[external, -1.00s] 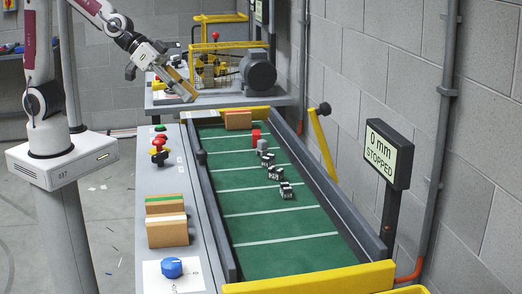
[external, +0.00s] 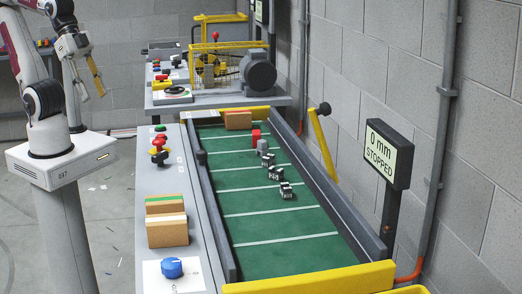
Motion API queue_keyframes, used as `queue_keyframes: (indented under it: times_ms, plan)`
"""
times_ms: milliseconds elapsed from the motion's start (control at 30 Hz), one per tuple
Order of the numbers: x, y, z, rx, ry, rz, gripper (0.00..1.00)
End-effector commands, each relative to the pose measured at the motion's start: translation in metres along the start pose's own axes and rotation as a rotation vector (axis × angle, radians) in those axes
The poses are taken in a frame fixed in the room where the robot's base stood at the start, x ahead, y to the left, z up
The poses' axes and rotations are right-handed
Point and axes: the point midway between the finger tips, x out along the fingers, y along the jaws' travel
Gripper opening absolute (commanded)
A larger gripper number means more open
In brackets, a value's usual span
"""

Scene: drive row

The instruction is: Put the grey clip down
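My gripper (external: 93,95) is at the upper left, raised in the air left of the back bench. Its two fingers point down and stand apart, and I see nothing between them.
Several black-and-white blocks (external: 275,173) lie on the belt. A yellow bar (external: 320,285) crosses its near end. A motor (external: 258,73) and yellow cage stand behind. A sign reads "0 mm STOPPED".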

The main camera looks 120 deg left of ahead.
Motion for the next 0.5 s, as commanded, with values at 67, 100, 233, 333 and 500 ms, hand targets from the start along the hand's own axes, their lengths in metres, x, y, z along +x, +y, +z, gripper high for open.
queue_keyframes:
  times_ms: [67, 100, 233, 333, 500]
  plan:
    - [-0.007, 0.001, 0.016, 0.022, -0.017, -0.005, 0.36]
    - [-0.009, 0.0, 0.023, 0.029, -0.027, -0.008, 0.36]
    - [-0.014, -0.001, 0.038, 0.045, -0.048, -0.017, 0.36]
    - [-0.016, -0.002, 0.043, 0.05, -0.056, -0.02, 0.36]
    - [-0.016, -0.002, 0.044, 0.051, -0.058, -0.021, 0.36]
